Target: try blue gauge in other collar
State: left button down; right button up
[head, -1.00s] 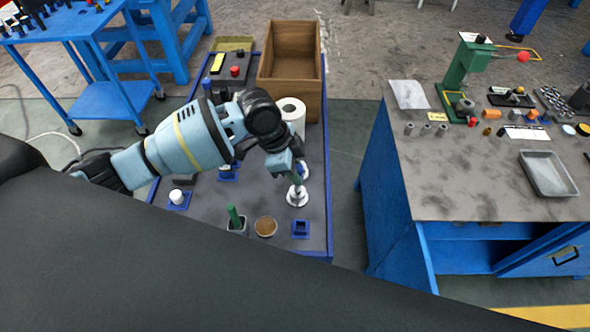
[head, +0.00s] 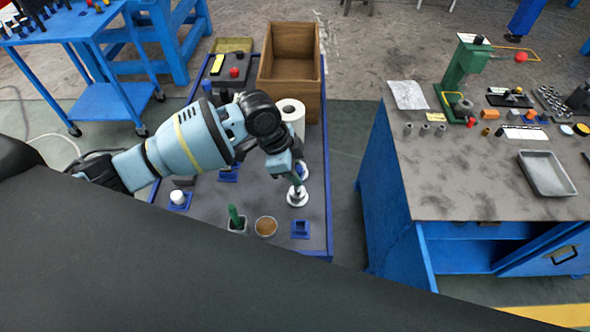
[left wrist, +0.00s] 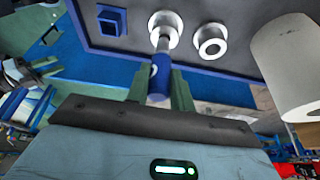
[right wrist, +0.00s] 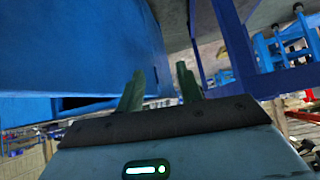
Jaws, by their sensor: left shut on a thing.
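My left gripper (left wrist: 160,88) is shut on the blue gauge (left wrist: 159,80), holding it by its blue handle. The gauge's grey pin points at a white, round collar (left wrist: 158,20) and overlaps its middle in the left wrist view; I cannot tell how deep it sits. This collar also shows in the head view (head: 297,199), just below my left gripper (head: 296,178). A second white collar (left wrist: 211,46) stands beside it, with an empty hole, apart from the gauge. In the head view the gripper largely hides the second collar. My right gripper (right wrist: 158,78) is open and empty, away from the collars.
A white paper roll (head: 291,112) and a wooden box (head: 290,92) stand behind the collars. A green-handled piece in a cup (head: 236,222), a brown round dish (head: 265,227) and a blue square holder (head: 300,229) are in front. A workbench (head: 450,190) stands right, across a gap.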

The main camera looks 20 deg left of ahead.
pick_arm(q)
jog(key=shift+f, duration=0.15)
pick_arm(e)
jog(key=shift+s+d+f, duration=0.1)
jog(key=shift+d, duration=0.05)
pick_arm(q)
jog(key=shift+f, duration=0.35)
pick_arm(e)
jog(key=shift+s+f, duration=0.1)
dwell(0.3)
pick_arm(q)
jog(key=shift+r, duration=0.15)
jog(key=shift+r, duration=0.4)
pick_arm(e)
jog(key=shift+w+r, duration=0.5)
jog(key=shift+r, duration=0.05)
pick_arm(q)
jog(key=shift+w+p, duration=0.1)
jog(key=shift+p, duration=0.2)
pick_arm(e)
jog(key=shift+w+r, duration=0.15)
jog(key=shift+r, duration=0.05)
pick_arm(q)
jog(key=shift+f, duration=0.3)
pick_arm(e)
jog(key=shift+f, duration=0.15)
dwell(0.5)
